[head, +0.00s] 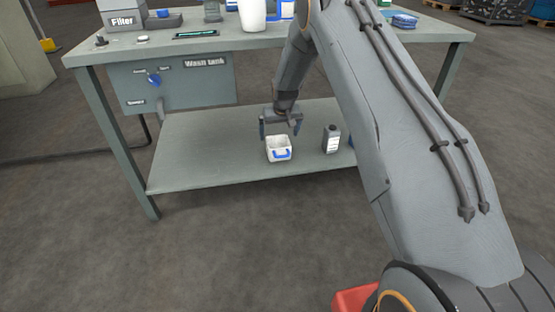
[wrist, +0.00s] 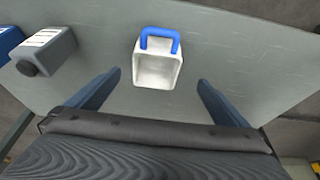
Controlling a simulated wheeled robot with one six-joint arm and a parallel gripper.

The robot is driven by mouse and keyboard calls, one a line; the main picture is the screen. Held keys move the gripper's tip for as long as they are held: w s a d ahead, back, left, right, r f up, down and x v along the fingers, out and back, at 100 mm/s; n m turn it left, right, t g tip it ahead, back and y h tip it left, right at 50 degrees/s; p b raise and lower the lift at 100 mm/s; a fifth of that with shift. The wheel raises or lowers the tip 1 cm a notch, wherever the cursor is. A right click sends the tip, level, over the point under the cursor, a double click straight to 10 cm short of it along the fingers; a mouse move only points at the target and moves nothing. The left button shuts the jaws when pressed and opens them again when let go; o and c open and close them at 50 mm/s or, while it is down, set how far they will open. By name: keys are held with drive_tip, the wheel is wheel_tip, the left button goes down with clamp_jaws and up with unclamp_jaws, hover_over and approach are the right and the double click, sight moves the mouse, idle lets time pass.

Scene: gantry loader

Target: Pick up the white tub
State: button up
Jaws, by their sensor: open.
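The white tub (head: 279,154) is a small open box with a blue handle, standing on the lower shelf of the workbench. In the wrist view the tub (wrist: 158,71) lies ahead of the fingertips, roughly centred between them, with its blue handle on the far side. My gripper (head: 281,131) is open and empty, above the tub in the head view. In the wrist view my gripper (wrist: 158,80) shows its two fingers spread wider than the tub, and neither visibly touches it.
The bench top (head: 270,45) is above, with a wash tank panel (head: 195,82) at left. The shelf's left part is clear.

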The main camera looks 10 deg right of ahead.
sight(279, 144)
drive_tip(key=shift+w+d+b+x, duration=0.15)
drive_tip(key=shift+b+x, duration=0.65)
drive_tip(key=shift+x, duration=0.9)
drive_tip(key=shift+w+d+b+x, duration=0.1)
drive_tip(key=shift+b+x, duration=0.65)
drive_tip(key=shift+x, duration=0.95)
drive_tip(key=shift+w+d+b+x, duration=0.15)
drive_tip(key=shift+b+x, duration=0.65)
drive_tip(key=shift+x, duration=0.95)
drive_tip(key=shift+s+r, duration=0.15)
drive_tip(key=shift+c, duration=0.4)
drive_tip(key=c, duration=1.1)
